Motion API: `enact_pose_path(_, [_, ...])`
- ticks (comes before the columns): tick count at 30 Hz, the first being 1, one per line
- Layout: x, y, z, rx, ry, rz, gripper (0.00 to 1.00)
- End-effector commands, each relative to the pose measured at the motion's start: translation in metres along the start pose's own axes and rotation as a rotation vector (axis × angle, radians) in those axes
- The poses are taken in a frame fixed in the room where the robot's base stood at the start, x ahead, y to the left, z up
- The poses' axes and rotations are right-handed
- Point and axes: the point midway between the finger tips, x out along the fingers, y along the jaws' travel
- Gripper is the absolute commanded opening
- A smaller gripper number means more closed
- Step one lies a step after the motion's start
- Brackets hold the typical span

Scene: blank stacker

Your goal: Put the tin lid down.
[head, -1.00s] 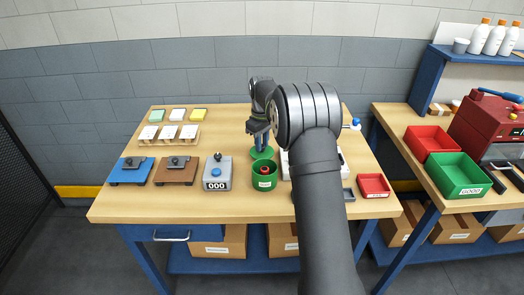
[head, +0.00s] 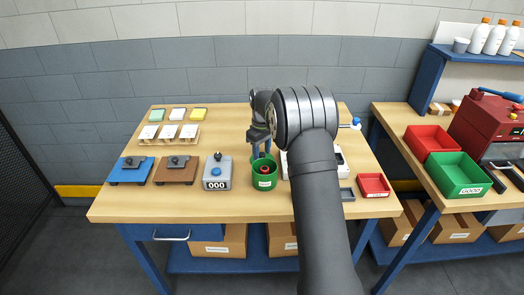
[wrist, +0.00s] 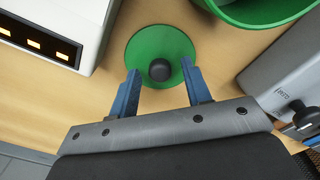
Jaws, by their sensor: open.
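The tin lid (wrist: 150,44) is a round green disc with a black knob (wrist: 159,70). In the wrist view it lies on the wooden table, knob up. My gripper (wrist: 160,74) is open, its blue fingers on either side of the knob with gaps between. In the head view my gripper (head: 262,155) is just behind the green tin (head: 264,183), and the lid is hidden there. The tin stands open with something red inside. Its rim also shows at the upper right of the wrist view (wrist: 262,14).
A grey counter (head: 217,176) reading 000 stands left of the tin. A white box with lit windows (wrist: 52,25) is on the lid's other side. Blue (head: 130,172) and brown (head: 176,172) boards are further left. A red tray (head: 373,185) is at the right.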

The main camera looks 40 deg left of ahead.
Motion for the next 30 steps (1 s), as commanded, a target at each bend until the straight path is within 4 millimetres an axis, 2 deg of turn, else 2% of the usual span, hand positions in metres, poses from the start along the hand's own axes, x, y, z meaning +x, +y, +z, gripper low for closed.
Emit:
enact_pose_path(5, [-0.011, 0.0, 0.0, 0.0, 0.002, 0.001, 0.44])
enact_pose_path(15, [-0.08, 0.001, -0.001, 0.001, 0.001, 0.002, 0.44])
enact_pose_path(21, [-0.112, 0.001, -0.001, 0.001, 0.0, 0.001, 0.44])
enact_pose_path(30, [-0.123, 0.0, 0.0, 0.001, -0.002, -0.001, 0.44])
